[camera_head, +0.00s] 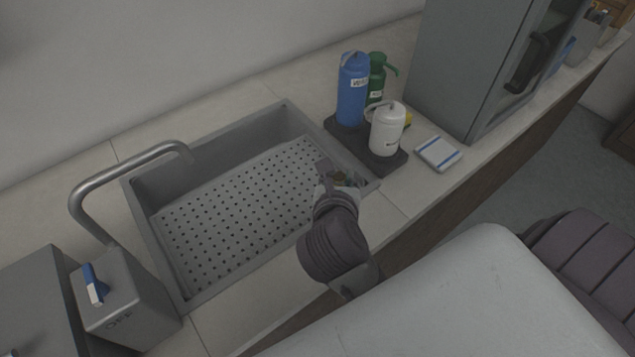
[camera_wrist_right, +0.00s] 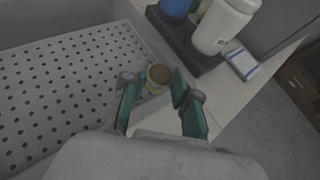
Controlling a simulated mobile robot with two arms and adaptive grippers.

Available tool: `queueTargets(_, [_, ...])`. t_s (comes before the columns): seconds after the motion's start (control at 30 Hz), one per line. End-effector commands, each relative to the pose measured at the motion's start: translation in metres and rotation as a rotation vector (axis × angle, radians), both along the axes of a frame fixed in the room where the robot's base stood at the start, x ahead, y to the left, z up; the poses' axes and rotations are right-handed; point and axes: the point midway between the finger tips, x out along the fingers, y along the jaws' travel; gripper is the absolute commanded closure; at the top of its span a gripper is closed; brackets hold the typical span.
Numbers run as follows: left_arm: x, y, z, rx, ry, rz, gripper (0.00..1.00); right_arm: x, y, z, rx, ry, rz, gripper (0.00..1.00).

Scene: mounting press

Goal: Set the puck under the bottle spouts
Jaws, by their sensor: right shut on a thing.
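The puck is a small round piece with a brown top and a pale yellowish side; it shows between my right fingers in the right wrist view (camera_wrist_right: 159,76). My right gripper (camera_head: 340,180) is shut on it, over the near right corner of the sink; the fingers also show in the right wrist view (camera_wrist_right: 155,92). In the head view the puck is mostly hidden by the gripper. A blue bottle (camera_head: 352,90), a green bottle (camera_head: 376,80) and a white bottle (camera_head: 387,130) stand on a dark tray (camera_head: 384,164) beyond the gripper. My left gripper is out of view.
The sink (camera_head: 155,215) holds a perforated plate (camera_head: 240,210). A curved tap (camera_head: 130,170) stands at its left. A white and blue pad (camera_head: 438,153) lies right of the tray. A grey cabinet (camera_head: 465,75) stands behind it. A small yellow thing (camera_head: 408,118) shows behind the white bottle.

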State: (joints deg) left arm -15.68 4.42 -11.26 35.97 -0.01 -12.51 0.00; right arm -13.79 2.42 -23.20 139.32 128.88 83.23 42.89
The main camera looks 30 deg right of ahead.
Motion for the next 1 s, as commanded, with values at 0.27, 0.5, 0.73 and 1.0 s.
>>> queueTargets(0.27, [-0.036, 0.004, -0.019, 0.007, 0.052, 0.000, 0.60, 0.007, -0.004, -0.007, -0.007, 0.002, -0.159, 0.94])
queueTargets(0.5, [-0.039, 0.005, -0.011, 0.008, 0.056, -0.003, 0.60, 0.059, -0.010, -0.036, -0.012, 0.003, -0.158, 0.94])
queueTargets(0.73, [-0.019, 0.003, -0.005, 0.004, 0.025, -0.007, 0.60, 0.102, -0.013, -0.064, -0.008, 0.003, -0.158, 0.94])
queueTargets(1.0, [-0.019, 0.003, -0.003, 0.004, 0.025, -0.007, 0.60, 0.113, -0.015, -0.086, -0.009, 0.006, -0.158, 0.94])
